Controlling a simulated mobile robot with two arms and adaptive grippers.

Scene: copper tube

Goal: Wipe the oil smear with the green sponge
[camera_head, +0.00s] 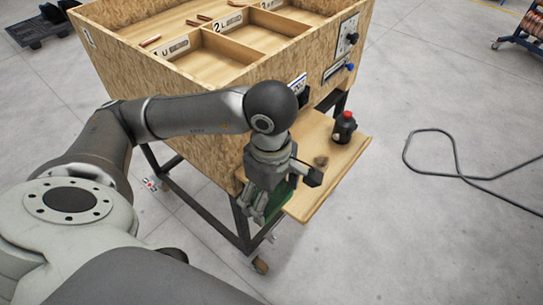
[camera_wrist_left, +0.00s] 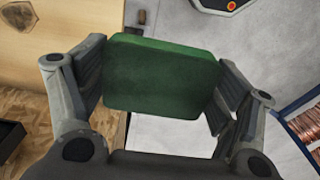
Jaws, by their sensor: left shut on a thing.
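My left gripper (camera_head: 272,205) is shut on the green sponge (camera_head: 282,196), at the front edge of the small wooden shelf (camera_head: 327,181). In the left wrist view the sponge (camera_wrist_left: 160,78) sits between the two finger pads of the left gripper (camera_wrist_left: 160,85). The oil smear (camera_head: 321,160) is a dark brown spot on the shelf, beyond the gripper and to its right. It also shows at the top left corner of the left wrist view (camera_wrist_left: 17,15). The sponge is apart from the smear. My right gripper is not in view.
A dark bottle with a red top (camera_head: 344,127) stands on the shelf behind the smear. The large wooden bin (camera_head: 180,77) with numbered compartments rises beside the shelf. A black cable (camera_head: 457,160) lies on the floor at the right. The floor right of the shelf is otherwise clear.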

